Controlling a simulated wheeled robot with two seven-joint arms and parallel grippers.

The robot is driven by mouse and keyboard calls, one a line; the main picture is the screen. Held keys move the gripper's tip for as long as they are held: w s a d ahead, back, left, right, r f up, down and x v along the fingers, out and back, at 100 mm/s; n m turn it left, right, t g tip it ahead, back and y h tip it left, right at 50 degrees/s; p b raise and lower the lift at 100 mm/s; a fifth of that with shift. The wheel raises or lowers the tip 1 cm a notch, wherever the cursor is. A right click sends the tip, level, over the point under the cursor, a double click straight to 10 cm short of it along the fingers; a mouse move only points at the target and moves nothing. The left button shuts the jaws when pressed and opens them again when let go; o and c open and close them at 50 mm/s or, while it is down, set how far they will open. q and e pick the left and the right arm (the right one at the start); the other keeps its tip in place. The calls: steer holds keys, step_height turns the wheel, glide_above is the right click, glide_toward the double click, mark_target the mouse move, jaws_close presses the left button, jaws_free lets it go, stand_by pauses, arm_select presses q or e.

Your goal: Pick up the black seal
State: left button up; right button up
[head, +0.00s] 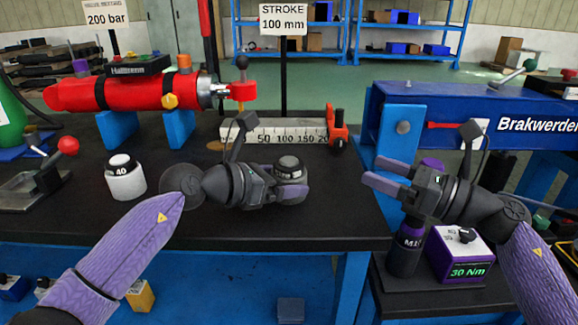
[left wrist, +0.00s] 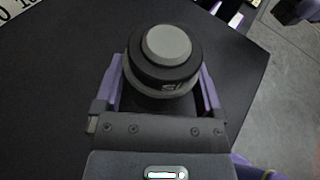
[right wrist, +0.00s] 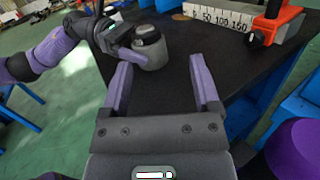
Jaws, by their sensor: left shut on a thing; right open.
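A round piece (head: 290,163) with a black upper ring and a grey top sits between the fingers of my left gripper (head: 292,186); I take it for the black seal. In the left wrist view the same piece (left wrist: 167,46) shows from above, with a finger on each side. The right wrist view shows its grey lower body (right wrist: 152,58). I cannot tell whether it touches the bench. My left gripper is shut on it. My right gripper (head: 376,172) is open and empty, off the bench's right edge.
A white piece marked 40 (head: 125,182) stands left on the black bench (head: 240,228). Behind are a red cylinder (head: 135,92), a ruler (head: 280,134) with an orange slider (head: 337,128), and a blue beam (head: 450,120). A purple 30 Nm box (head: 462,250) stands lower right.

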steer(key=n+g, duration=0.2)
glide_toward(302, 169)
steer(key=shift+w+a+r, duration=0.1)
steer(key=shift+w+a, duration=0.2)
steer(key=shift+a, duration=0.3)
steer(key=x, duration=1)
steer(key=shift+a, duration=0.1)
steer(key=c, duration=0.9)
